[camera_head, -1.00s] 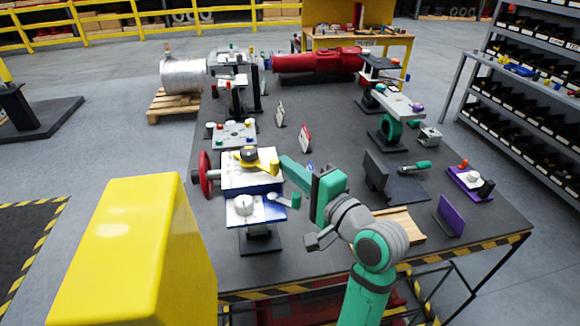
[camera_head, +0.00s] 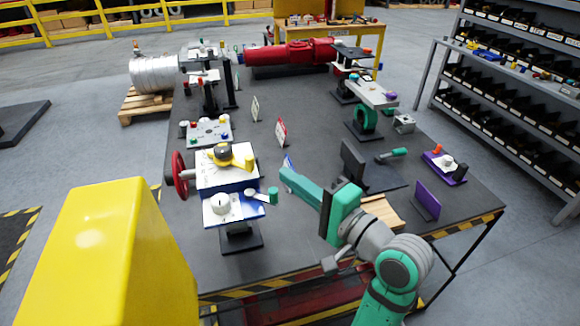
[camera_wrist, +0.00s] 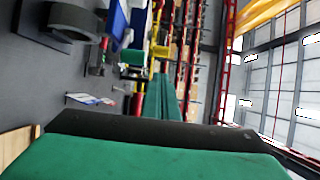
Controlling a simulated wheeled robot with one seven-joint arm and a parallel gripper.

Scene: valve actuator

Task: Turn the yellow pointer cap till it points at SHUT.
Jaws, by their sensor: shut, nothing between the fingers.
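The yellow pointer cap (camera_head: 223,154) sits on top of a white and blue actuator box (camera_head: 215,178). Its arm extends to the right in the head view, ending in a yellow knob near the box's right edge. The lettering on the box is too small to read, so I cannot tell where SHUT is. My gripper (camera_head: 284,175) is to the right of the box, apart from the cap, with its green fingers together and empty. The fingers also show in the wrist view (camera_wrist: 165,97).
A red handwheel (camera_head: 180,175) is on the box's left side. A lower white dial (camera_head: 220,202) and a lever with a green knob (camera_head: 271,195) are at its front. A black upright plate (camera_head: 352,163) stands right of my gripper. Small signs (camera_head: 281,132) stand behind.

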